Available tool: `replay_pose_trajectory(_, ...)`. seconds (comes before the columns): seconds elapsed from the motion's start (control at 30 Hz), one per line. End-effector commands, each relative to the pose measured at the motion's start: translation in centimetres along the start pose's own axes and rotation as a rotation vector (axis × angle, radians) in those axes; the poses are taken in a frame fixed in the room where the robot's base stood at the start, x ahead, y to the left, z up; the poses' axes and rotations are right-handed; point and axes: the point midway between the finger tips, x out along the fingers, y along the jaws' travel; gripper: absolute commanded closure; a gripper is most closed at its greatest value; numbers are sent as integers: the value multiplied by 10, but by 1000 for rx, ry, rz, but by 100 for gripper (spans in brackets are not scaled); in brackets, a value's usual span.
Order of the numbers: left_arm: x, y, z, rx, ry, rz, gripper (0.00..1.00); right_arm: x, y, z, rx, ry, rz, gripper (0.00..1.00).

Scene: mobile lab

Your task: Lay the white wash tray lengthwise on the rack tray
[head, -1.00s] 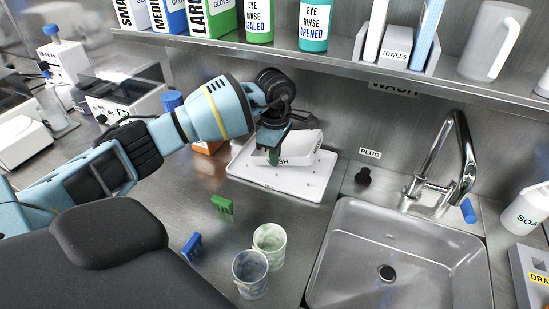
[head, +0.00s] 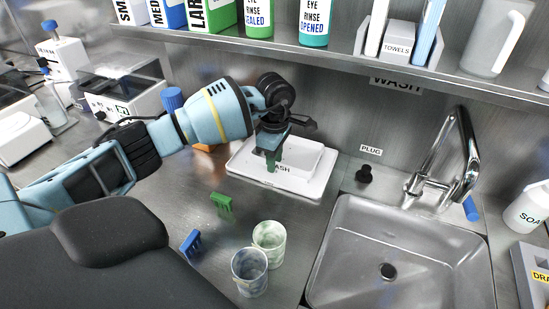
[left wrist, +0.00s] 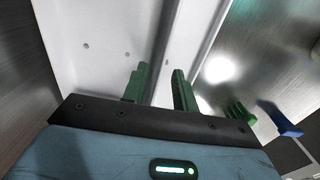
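The white wash tray (head: 305,158) lies level inside the larger, shallow white rack tray (head: 318,189) against the back wall. Its long side runs along the rack tray's long side. Its front label is partly covered by my fingers. My left gripper (head: 273,160) points down at the wash tray's front wall. In the left wrist view the two green fingers (left wrist: 159,85) stand apart with a clear gap, and white tray surfaces (left wrist: 105,25) show beside and between them. The gripper looks open. My right gripper is not in view.
Two mottled cups (head: 268,240), a green clip (head: 222,203) and a blue clip (head: 191,243) stand in front of the trays. The sink (head: 390,255) and its faucet are at right. A loaded shelf (head: 345,62) hangs above. Bare steel counter lies between.

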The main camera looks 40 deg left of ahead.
Motion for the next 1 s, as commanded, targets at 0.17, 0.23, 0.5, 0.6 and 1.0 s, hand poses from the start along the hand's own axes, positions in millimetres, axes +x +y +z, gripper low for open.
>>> replay_pose_trajectory(0.17, -6, 1, 0, 1, -1, 3, 71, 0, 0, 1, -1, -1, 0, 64)
replay_pose_trajectory(0.23, -13, 1, 1, 1, -2, 4, 71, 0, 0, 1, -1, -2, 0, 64)
replay_pose_trajectory(0.5, -37, -18, 5, 4, 1, 0, 71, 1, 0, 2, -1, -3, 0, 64)
replay_pose_trajectory(0.6, -38, -32, 9, 3, 1, 1, 71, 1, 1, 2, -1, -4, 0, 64)
replay_pose_trajectory(1.0, -44, -92, 29, 3, 1, 0, 71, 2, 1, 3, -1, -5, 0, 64)
